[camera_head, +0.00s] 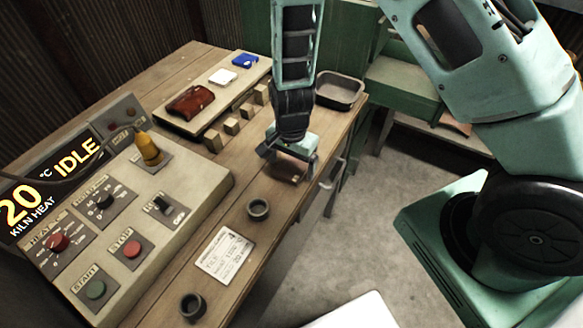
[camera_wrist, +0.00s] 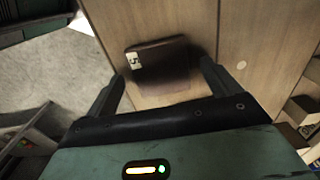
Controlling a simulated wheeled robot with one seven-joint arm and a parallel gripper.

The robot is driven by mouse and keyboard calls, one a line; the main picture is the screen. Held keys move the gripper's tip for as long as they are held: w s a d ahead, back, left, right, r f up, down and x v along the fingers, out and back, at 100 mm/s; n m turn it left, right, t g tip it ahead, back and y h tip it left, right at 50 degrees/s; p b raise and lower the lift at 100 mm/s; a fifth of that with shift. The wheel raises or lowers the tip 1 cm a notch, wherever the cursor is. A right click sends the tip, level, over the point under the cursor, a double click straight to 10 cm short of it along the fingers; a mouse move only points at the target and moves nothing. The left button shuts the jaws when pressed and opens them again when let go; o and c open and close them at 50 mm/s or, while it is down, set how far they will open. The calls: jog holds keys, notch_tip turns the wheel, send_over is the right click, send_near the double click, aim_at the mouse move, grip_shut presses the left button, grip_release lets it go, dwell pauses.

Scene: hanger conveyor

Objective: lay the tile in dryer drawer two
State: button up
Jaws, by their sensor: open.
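A dark brown tile (camera_wrist: 165,62) with a small white label reading 5 lies on the wooden bench. It also shows in the head view, partly hidden under my gripper (camera_head: 288,168). In the wrist view my open gripper (camera_wrist: 163,76) has its two fingertips at the near corners of the tile, one on each side, with nothing held. Whether they touch the tile I cannot tell. Handles show on the front of the bench (camera_head: 331,175), to the right of my gripper; I cannot make out any drawer number.
A control panel (camera_head: 205,200) with a yellow knob fills the left of the bench. A board (camera_head: 175,118) bears red-brown, white and blue samples, with wooden blocks (camera_head: 232,126) before it. A metal tray (camera_head: 341,88) stands behind; two dark rings and a card (camera_head: 225,255) lie nearer.

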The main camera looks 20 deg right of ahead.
jog(key=shift+f, duration=0.35)
jog(key=c, duration=1.2)
jog(key=shift+c, duration=0.2)
